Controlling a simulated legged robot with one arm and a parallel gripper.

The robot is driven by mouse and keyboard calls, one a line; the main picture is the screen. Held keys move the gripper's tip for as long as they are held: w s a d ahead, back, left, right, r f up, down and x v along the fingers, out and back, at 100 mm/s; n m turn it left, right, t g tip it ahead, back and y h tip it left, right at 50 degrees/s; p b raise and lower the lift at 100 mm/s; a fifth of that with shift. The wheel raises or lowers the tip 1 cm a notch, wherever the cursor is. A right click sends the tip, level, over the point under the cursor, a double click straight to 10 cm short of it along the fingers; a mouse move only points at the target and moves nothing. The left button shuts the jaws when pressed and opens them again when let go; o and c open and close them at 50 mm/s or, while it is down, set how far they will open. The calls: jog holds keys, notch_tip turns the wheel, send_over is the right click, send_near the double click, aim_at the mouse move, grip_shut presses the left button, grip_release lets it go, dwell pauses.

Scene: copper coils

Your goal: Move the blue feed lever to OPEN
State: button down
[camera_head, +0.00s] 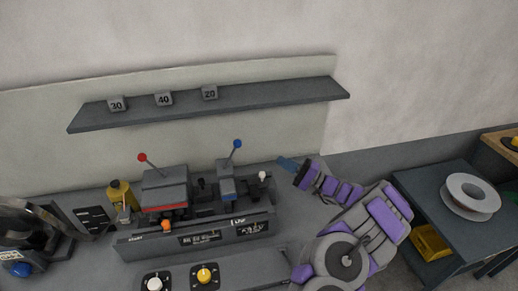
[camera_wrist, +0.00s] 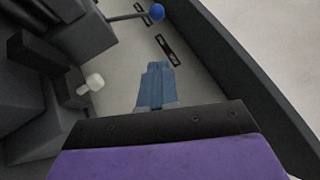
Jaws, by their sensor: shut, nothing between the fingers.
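The blue feed lever is a thin rod with a blue ball knob (camera_head: 237,143). It rises from a grey block on the bench machine (camera_head: 205,240) and leans to the right in the head view. In the wrist view its blue knob (camera_wrist: 157,12) shows at the top, with the rod running left from it. My gripper (camera_head: 281,162) is to the right of the lever, apart from it. Its blue fingers (camera_wrist: 156,68) are shut and empty, pointing towards the knob side. I cannot read any OPEN mark.
A red-knobbed lever (camera_head: 142,157) stands to the left. A white-knobbed lever (camera_head: 262,175) stands between the blue lever and my arm. A shelf (camera_head: 215,102) with numbered blocks is above. A side table (camera_head: 425,200) holds a white spool (camera_head: 455,186).

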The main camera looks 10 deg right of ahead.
aim_at(231, 155)
jog(key=shift+d+f+t, duration=0.1)
jog(key=shift+f+t, duration=0.1)
jog(key=shift+t, duration=0.1)
jog(key=shift+d, duration=0.15)
jog(key=s+a+b+x, duration=0.1)
jog(key=s+b+x, duration=0.1)
jog(key=x, duration=1)
jog(key=shift+w+a+r, duration=0.2)
jog(key=shift+a+r, duration=0.15)
jog(key=shift+a, duration=0.15)
jog(key=shift+a+r+h, duration=0.1)
jog(key=shift+h, duration=0.2)
